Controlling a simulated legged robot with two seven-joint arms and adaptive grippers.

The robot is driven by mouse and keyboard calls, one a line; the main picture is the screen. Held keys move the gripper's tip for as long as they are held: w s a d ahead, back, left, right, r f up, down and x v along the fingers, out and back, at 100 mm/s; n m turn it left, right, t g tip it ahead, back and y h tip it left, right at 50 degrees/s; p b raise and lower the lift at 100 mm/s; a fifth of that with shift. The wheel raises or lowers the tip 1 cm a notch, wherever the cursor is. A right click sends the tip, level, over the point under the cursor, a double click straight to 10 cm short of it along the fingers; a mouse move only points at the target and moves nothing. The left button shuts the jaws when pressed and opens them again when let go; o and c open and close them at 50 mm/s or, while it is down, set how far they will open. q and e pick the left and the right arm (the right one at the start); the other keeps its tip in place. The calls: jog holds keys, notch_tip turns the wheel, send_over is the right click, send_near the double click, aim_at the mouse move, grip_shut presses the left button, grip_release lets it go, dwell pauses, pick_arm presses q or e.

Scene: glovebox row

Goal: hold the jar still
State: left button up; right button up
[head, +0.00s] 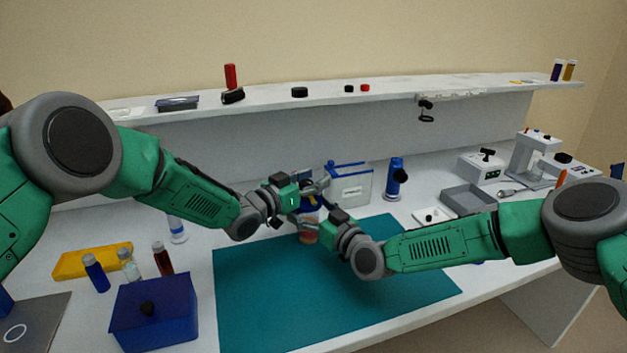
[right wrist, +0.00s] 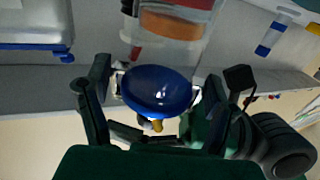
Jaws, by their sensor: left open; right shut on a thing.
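The jar (head: 308,233) is clear with orange and red contents and a blue top, and stands near the back edge of the teal mat (head: 290,305). My right gripper (right wrist: 158,82) is shut on it, with fingers on both sides of the blue part (right wrist: 157,90) in the right wrist view. The layered contents (right wrist: 172,24) show beyond the fingers there. My left gripper (head: 308,190) is open, just above the jar's top. Whether it touches the top is hidden. The exact contact of the right fingers is partly hidden.
A blue box (head: 155,315), small vials and a yellow case (head: 92,261) stand at the left. A white container with blue trim (head: 350,187) and a blue cylinder (head: 394,180) stand behind. A grey tray (head: 468,200) lies right. The front of the mat is clear.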

jog(key=shift+r, duration=0.1)
pick_arm(q)
grip_shut()
jog(key=shift+g+h, duration=0.3)
jog(key=shift+g, duration=0.1)
pick_arm(e)
jog(key=shift+d, duration=0.1)
pick_arm(q)
jog(key=shift+s+m+g+h, duration=0.15)
jog(key=shift+m+g+h, duration=0.55)
jog(key=shift+m+g, duration=0.3)
jog(key=shift+s+m+g+h, duration=0.15)
jog(key=shift+m+g+h, duration=0.6)
jog(key=shift+g, duration=0.35)
pick_arm(e)
jog(key=shift+w+d, duration=0.1)
jog(key=shift+w, duration=0.05)
